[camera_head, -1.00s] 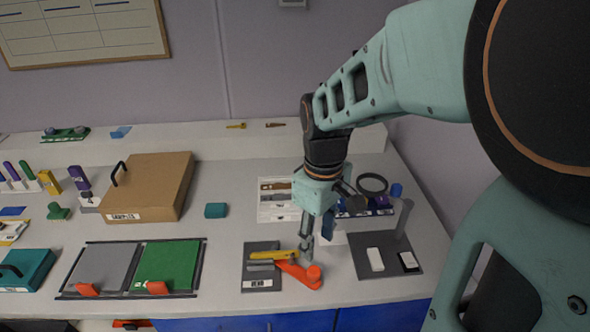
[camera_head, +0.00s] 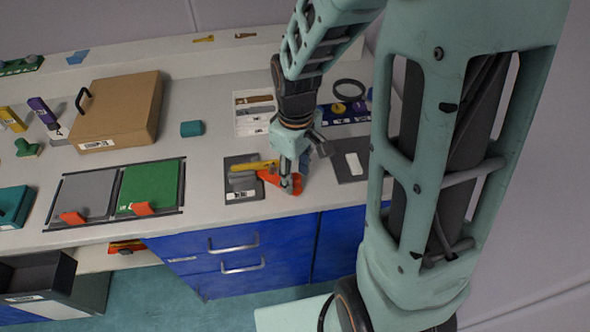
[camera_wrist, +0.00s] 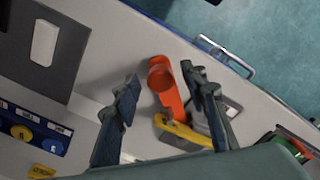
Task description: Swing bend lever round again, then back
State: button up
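The bend lever (camera_head: 268,178) is an orange arm with a round knob at its end. It sits on a small dark grey fixture plate (camera_head: 240,160) with a yellow bar (camera_head: 262,165) across it. The lever points right and toward the counter's front edge. My gripper (camera_head: 288,186) points down at the knob end and hides part of it. In the wrist view the fingers (camera_wrist: 160,82) are apart, with the orange lever (camera_wrist: 168,88) between them. Gaps show on both sides of the lever. The yellow bar (camera_wrist: 183,132) lies near the finger on the right.
A dark mat (camera_head: 347,174) with a white block (camera_head: 354,164) lies right of the lever. A grey and green panel pair (camera_head: 147,187) lies left. A cardboard box (camera_head: 118,110) stands behind the panels. Blue drawers (camera_head: 232,256) with handles are below the counter.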

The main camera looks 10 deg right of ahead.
grip_shut()
